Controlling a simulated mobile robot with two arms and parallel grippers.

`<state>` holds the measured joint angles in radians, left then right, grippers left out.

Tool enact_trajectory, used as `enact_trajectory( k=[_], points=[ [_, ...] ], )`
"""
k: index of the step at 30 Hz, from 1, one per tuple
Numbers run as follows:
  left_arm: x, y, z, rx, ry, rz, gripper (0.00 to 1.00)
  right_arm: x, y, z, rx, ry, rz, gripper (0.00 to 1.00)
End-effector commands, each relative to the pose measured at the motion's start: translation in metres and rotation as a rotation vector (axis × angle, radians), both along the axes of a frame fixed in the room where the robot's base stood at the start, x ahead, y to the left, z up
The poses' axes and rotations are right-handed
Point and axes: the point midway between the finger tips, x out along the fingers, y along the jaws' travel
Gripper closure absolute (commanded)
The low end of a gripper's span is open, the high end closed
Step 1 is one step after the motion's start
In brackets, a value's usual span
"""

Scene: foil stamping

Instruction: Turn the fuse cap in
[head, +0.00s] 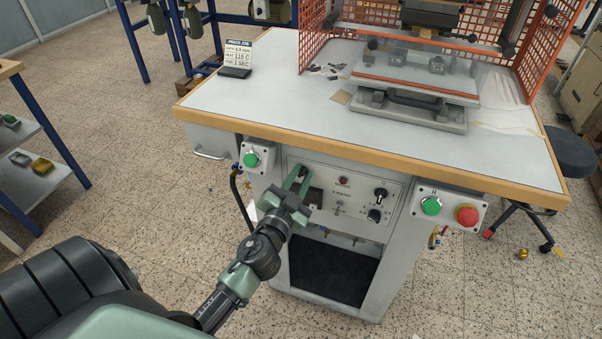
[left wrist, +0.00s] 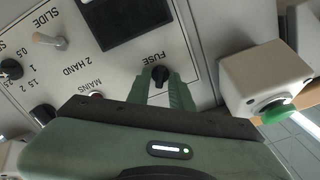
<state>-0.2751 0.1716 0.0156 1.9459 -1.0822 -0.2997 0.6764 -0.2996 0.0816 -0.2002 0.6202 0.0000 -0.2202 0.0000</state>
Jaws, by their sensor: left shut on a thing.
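The fuse cap (left wrist: 160,74) is a small black round knob under the FUSE label on the grey control panel (left wrist: 120,62). In the left wrist view it sits between the tips of my left gripper (left wrist: 160,82), whose green fingers are shut on it. In the head view my left gripper (head: 298,178) reaches up to the left part of the panel (head: 345,200), and its fingers hide the cap. My right gripper is in neither view.
A box with a green button (head: 250,159) is just left of the gripper; it also shows in the left wrist view (left wrist: 275,108). Black knobs (head: 380,196) and a box with green and red buttons (head: 450,208) are to the right. The table edge (head: 370,158) overhangs above.

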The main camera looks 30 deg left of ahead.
Motion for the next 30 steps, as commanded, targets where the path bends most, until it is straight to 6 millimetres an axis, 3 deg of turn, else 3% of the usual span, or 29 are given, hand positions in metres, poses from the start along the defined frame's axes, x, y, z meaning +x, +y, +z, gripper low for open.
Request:
enact_trajectory(
  k=[11, 18, 26, 30],
  points=[
    [0.0, -0.0003, -0.0007, 0.087, 0.022, 0.0, 1.0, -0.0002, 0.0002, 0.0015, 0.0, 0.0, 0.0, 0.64],
    [0.0001, -0.0004, -0.0016, 0.357, 0.088, 0.001, 1.0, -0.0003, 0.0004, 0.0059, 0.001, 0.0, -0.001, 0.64],
    [0.0001, -0.0003, -0.0021, 0.374, 0.092, 0.001, 1.0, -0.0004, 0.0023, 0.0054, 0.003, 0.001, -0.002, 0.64],
    [0.0001, -0.0006, -0.0013, 0.507, 0.124, 0.001, 1.0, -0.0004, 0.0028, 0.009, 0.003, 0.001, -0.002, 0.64]
  ],
)
